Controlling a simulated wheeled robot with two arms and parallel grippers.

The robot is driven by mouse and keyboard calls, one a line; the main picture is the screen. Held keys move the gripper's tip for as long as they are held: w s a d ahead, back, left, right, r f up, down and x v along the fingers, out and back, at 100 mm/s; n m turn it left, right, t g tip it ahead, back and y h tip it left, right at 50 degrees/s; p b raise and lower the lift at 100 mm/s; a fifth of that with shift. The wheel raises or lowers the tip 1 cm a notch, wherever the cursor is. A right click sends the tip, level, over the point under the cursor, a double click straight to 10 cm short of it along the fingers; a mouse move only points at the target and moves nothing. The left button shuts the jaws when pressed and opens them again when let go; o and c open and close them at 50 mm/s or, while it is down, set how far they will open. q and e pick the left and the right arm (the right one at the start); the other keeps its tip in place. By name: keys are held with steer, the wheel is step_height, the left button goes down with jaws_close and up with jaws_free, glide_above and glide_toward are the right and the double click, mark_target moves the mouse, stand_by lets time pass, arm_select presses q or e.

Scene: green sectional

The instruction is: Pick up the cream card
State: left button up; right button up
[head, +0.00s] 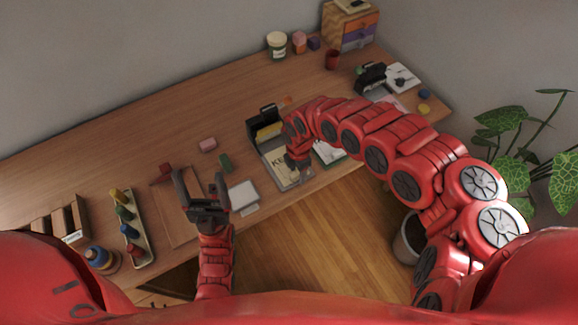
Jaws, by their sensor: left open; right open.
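A cream-coloured card or sheet with large dark letters (274,161) lies near the table's front edge, in front of a black box (263,114) that holds yellowish cards. I take it for the cream card, but cannot be sure. My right gripper (302,174) points down over its right part and hides some of it; I cannot tell whether they touch. The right gripper is open, with nothing seen in it. My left gripper (201,184) is open and empty, left of a pale white pad (243,195) and above a brown flat board or folder (176,212).
A tray of coloured bottles (137,243) and a wooden organiser (67,222) stand at left. The table's back left is clear.

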jaws_close()
stand_by(0.3)
steer(key=shift+r, duration=0.1)
